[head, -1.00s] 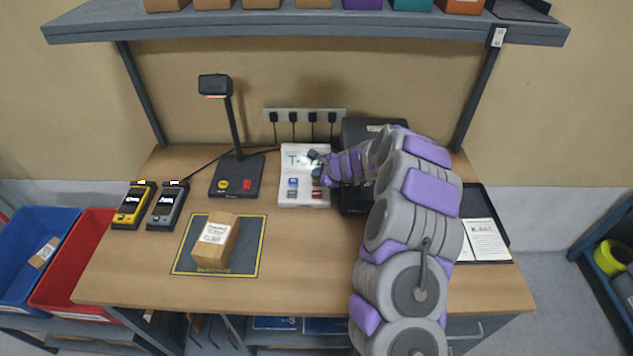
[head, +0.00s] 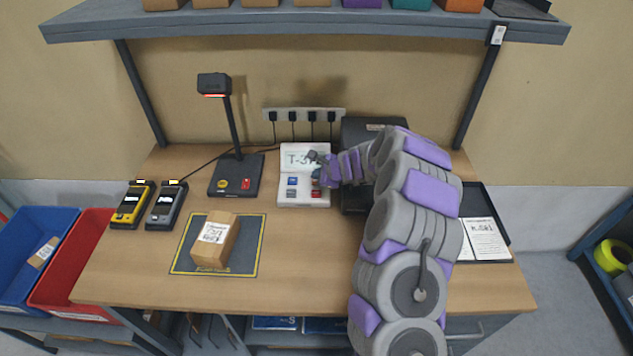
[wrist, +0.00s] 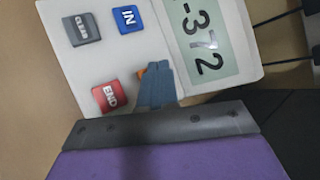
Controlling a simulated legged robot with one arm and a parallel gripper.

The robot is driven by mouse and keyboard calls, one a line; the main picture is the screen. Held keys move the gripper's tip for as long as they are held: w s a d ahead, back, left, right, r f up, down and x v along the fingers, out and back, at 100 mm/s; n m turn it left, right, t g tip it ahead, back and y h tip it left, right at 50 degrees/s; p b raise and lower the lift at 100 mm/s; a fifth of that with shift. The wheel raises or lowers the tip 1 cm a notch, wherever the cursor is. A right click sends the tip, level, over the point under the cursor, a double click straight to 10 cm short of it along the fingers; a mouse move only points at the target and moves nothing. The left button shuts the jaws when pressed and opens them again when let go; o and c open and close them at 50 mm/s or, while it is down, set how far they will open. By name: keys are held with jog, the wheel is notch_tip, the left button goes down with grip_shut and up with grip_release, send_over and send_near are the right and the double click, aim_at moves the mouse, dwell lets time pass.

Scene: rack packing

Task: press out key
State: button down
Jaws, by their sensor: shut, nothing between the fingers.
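The gripper also shows in the head view (head: 316,174).
A scanner stand (head: 236,177) and a brown parcel (head: 216,243) on a dark mat (head: 246,261) are left of my arm. Two handheld devices stand further left. A black box (head: 372,130) stands behind my arm, and a tray with a sheet (head: 484,238) lies right.

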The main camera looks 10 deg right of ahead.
jog(key=shift+f, duration=0.4)
dwell(0.7)
dwell(0.3)
jog(key=shift+r+p, duration=0.5)
jog(key=shift+r, duration=0.3)
jog(key=shift+r, duration=0.1)
notch_tip(320, 180, up, 5)
jog(key=p, duration=0.4)
dwell(0.6)
